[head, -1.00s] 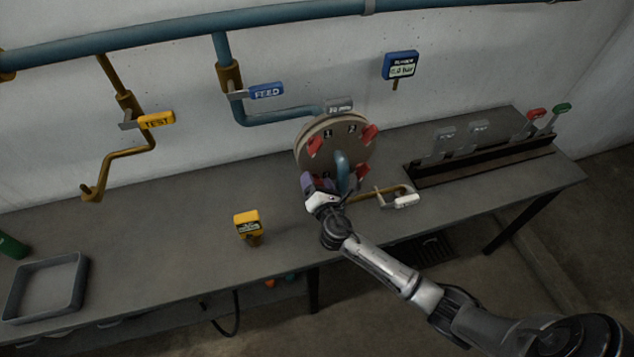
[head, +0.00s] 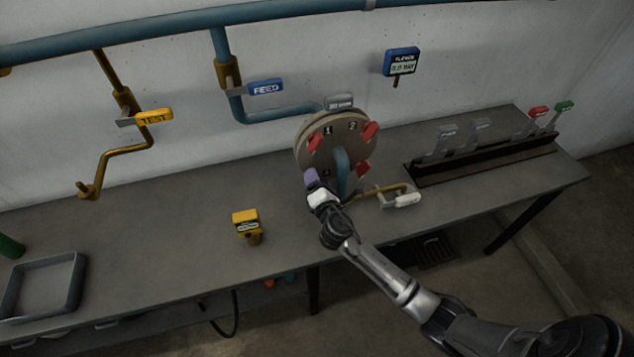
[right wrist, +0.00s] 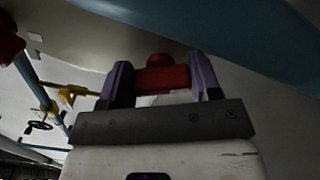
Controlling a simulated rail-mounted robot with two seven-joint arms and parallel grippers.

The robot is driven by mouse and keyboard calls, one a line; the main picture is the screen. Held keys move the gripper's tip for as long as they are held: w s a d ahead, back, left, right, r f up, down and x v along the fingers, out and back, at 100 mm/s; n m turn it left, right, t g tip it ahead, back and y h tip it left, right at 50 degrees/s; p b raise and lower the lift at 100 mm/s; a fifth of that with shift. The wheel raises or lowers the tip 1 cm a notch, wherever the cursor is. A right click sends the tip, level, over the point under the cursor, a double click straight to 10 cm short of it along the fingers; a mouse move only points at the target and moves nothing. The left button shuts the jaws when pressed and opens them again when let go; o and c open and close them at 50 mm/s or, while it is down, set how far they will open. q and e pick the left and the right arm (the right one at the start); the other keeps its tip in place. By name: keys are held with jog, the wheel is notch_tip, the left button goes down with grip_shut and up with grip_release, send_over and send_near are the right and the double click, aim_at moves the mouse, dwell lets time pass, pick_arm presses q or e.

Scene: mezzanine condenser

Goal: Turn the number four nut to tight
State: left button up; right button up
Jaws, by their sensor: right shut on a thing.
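The round flange (head: 318,155) stands on the bench with red nuts at its upper left (head: 314,141), upper right (head: 370,131) and lower right (head: 363,168). Labels 1 and 2 read at its top; the lower labels are too small or hidden to read. My right gripper (head: 311,178) is at the flange's lower left. In the right wrist view its purple fingers (right wrist: 160,82) are shut on a red nut (right wrist: 165,78). The gripper hides this nut in the head view, and I cannot read its number. My left gripper is not in view.
A brass pipe with a white-handled valve (head: 403,200) sits just right of my right gripper. A yellow gauge (head: 246,224) stands left of it on the bench. A grey tray (head: 75,283) lies far left. The bench between tray and gauge is clear.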

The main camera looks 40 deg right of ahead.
jog(key=m+b, duration=0.1)
jog(key=m, duration=0.2)
jog(key=shift+f, duration=0.15)
jog(key=m, duration=0.3)
jog(key=shift+m+b, duration=0.3)
jog(key=shift+b, duration=0.1)
jog(key=m, duration=0.3)
jog(key=shift+m, duration=1.4)
jog(key=o, duration=0.6)
jog(key=shift+o, duration=0.2)
